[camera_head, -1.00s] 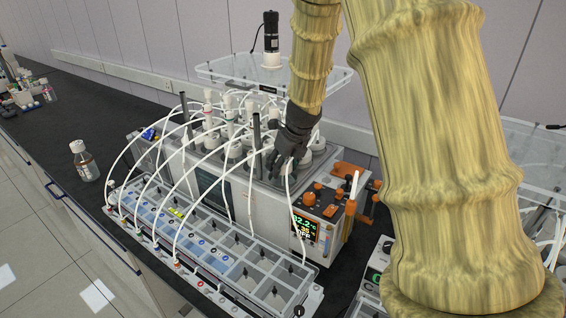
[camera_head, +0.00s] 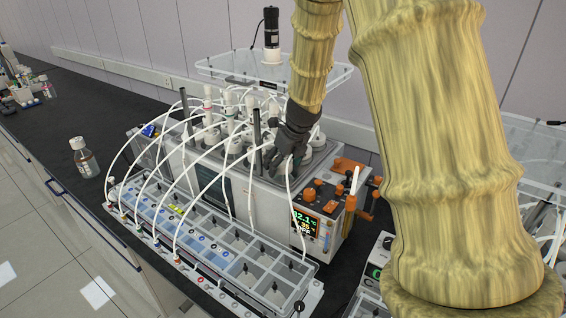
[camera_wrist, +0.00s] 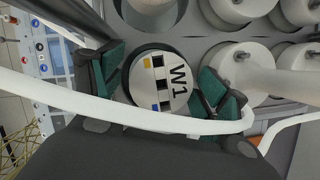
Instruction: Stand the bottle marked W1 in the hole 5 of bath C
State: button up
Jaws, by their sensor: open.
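The bottle marked W1 (camera_wrist: 164,80) shows its round white cap in the wrist view, with black squares, a yellow one and a blue one. My gripper (camera_wrist: 160,90) is open around the cap, its green finger pads on the left and right with small gaps. The same gripper (camera_head: 287,155) is over the front right of the bath (camera_head: 267,205) in the head view. The bottle's body is hidden under its cap, and the head view does not show the W1 mark. I cannot read a bath letter or hole number.
White tubes arch from the bath to a clear compartment tray (camera_head: 210,238) in front; one (camera_wrist: 120,113) crosses near my fingers. Other white-capped bottles (camera_wrist: 238,68) stand close by. An orange-fitted control unit (camera_head: 325,205) is at right.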

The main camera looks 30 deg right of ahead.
jog(key=v, duration=1.2)
dwell(0.7)
